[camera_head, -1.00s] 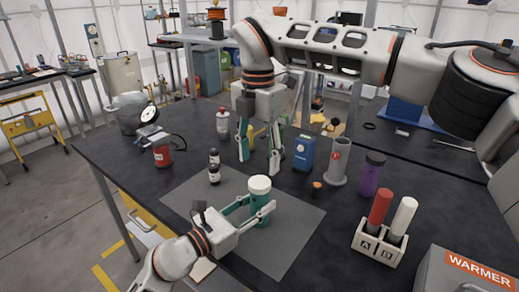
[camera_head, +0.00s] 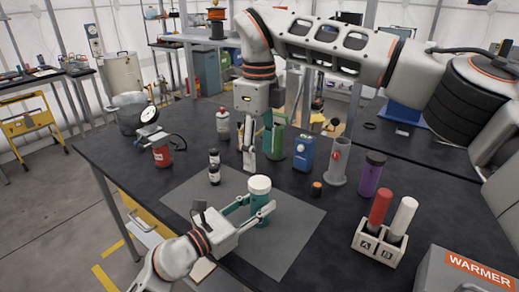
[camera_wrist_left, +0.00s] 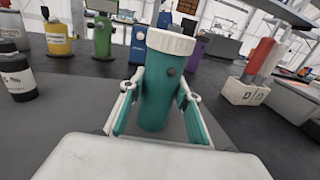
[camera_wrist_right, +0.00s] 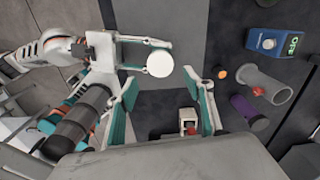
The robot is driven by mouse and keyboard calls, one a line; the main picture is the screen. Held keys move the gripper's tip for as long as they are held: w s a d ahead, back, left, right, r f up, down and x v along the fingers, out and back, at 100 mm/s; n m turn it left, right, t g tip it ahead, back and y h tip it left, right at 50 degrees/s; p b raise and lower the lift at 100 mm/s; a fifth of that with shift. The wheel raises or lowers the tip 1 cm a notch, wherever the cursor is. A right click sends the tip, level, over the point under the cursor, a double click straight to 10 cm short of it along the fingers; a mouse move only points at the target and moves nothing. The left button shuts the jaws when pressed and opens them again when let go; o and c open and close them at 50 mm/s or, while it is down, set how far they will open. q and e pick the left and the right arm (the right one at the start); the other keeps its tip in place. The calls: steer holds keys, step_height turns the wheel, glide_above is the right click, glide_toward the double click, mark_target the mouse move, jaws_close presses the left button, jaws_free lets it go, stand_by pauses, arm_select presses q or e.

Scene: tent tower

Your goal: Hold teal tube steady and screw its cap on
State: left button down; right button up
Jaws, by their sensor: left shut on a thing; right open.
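The teal tube (camera_head: 261,213) stands upright on the grey mat with its white cap (camera_head: 260,184) on top. I cannot tell how tightly the cap sits. The tube (camera_wrist_left: 153,98) and its cap (camera_wrist_left: 172,42) fill the middle of the left wrist view. My left gripper (camera_head: 259,209) is shut around the tube's body, one finger on each side. My right gripper (camera_head: 249,166) is open and empty, fingers down, above and behind the tube. In the right wrist view the cap (camera_wrist_right: 160,63) lies just beyond the gap between the fingertips (camera_wrist_right: 161,82).
Behind and right are a blue box (camera_head: 303,153), a grey cylinder (camera_head: 338,163), a small orange piece (camera_head: 317,188), a purple tube (camera_head: 371,175) and a rack (camera_head: 379,242). The mat's front (camera_head: 285,250) is clear.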

mark_target(260, 182)
steer(key=n, duration=0.3)
steer(key=shift+r, duration=0.1)
steer(key=shift+f, duration=4)
steer(key=shift+c, duration=0.2)
